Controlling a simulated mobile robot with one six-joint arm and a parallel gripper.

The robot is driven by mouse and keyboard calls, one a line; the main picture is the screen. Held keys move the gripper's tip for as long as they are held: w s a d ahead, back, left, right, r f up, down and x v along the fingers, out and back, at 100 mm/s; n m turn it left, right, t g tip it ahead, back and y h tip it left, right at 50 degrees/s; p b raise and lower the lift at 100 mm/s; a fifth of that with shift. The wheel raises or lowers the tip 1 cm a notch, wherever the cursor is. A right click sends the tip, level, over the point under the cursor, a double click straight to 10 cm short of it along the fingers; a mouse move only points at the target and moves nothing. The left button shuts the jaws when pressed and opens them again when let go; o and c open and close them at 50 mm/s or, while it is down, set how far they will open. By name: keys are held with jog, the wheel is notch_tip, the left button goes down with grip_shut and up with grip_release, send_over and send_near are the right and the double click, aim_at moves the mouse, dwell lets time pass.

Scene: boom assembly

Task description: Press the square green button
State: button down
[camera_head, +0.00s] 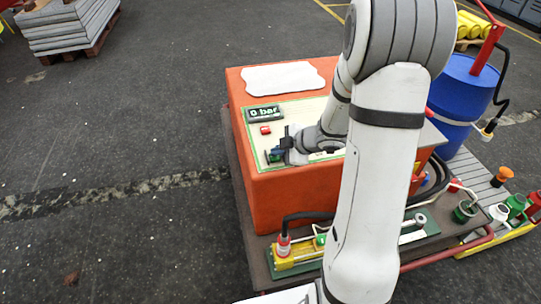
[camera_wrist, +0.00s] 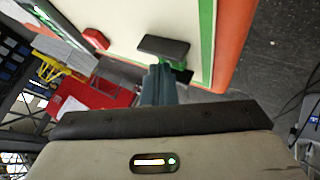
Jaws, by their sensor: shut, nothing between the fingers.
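The square green button (camera_head: 276,158) is on the cream panel (camera_head: 318,108) on top of the orange box, near the panel's left border. My gripper (camera_head: 277,154) reaches leftwards over it and hides most of it in the head view. In the wrist view a block with a dark face and a green edge (camera_wrist: 163,48), apparently this button, lies just beyond my shut, empty fingertips (camera_wrist: 159,70). The fingertips overlap its lower edge there. I cannot tell whether they touch it or whether it is pressed in.
A red button (camera_head: 265,130) sits farther back on the panel, also in the wrist view (camera_wrist: 96,39). Behind it, a display (camera_head: 264,114) reads "0 bar". A white sheet (camera_head: 283,77) lies at the box's back. A blue barrel (camera_head: 462,90) stands right.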

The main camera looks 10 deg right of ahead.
aim_at(278, 158)
jog(key=shift+r+p, duration=0.9)
jog(key=shift+p, duration=0.1)
notch_tip(278, 158, up, 5)
jog(key=p, duration=0.5)
jog(key=shift+r, duration=0.1)
dwell(0.3)
